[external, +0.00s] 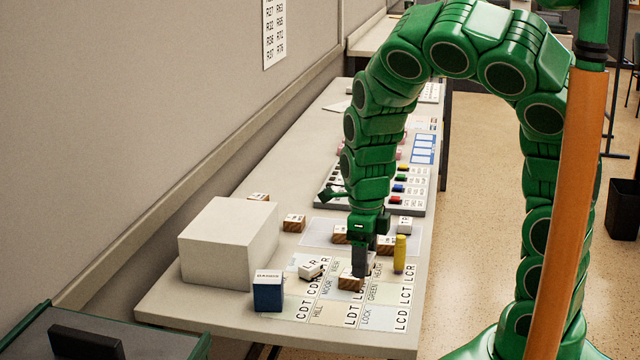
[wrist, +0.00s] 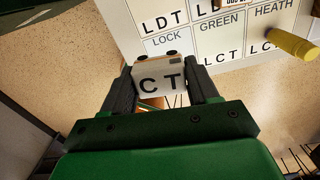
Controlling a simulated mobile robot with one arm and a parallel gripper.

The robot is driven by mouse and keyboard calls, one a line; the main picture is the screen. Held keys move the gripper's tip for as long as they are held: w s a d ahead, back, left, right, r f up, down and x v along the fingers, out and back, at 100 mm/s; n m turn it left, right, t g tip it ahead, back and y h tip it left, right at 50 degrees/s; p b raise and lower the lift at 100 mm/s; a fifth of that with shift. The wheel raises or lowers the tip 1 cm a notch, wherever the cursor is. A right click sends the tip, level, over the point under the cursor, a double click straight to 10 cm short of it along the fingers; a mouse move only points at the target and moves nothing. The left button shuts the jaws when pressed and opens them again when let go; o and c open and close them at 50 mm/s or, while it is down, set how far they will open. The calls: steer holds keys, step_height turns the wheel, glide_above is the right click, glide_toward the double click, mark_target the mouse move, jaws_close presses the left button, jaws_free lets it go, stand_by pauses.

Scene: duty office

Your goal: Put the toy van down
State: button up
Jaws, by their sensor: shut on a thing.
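My gripper (external: 372,262) points down over the front part of the table in the external view. In the wrist view my gripper (wrist: 165,90) is shut on the toy van (wrist: 160,72), a small pale body with the letters "C T", an orange-brown edge and two dark round spots like wheels. In the external view I cannot make out the van between the fingers. A mat (external: 330,313) of labelled cells, such as LOCK, GREEN and HEATH, lies below; it also shows in the wrist view (wrist: 168,43). I cannot tell the gap beneath the van.
A yellow cylinder (external: 399,254) stands near the mat's right edge. A wooden block (external: 350,282) and a white lettered piece (external: 311,269) lie on the mat. A blue box (external: 268,292) and a large white box (external: 228,242) stand to the left. Several more blocks lie behind.

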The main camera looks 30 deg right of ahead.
steer(key=w+a+r+n, duration=0.6)
steer(key=w+a, duration=0.3)
steer(key=a, duration=0.1)
steer(key=w+a+r+n, duration=0.1)
steer(key=w+r+n, duration=0.45)
steer(key=w, duration=0.85)
steer(key=m, duration=0.1)
glide_above(216, 224)
steer(key=shift+f, duration=5.6)
steer(key=shift+f, duration=0.1)
steer(key=o, duration=1)
steer(key=shift+o, duration=0.2)
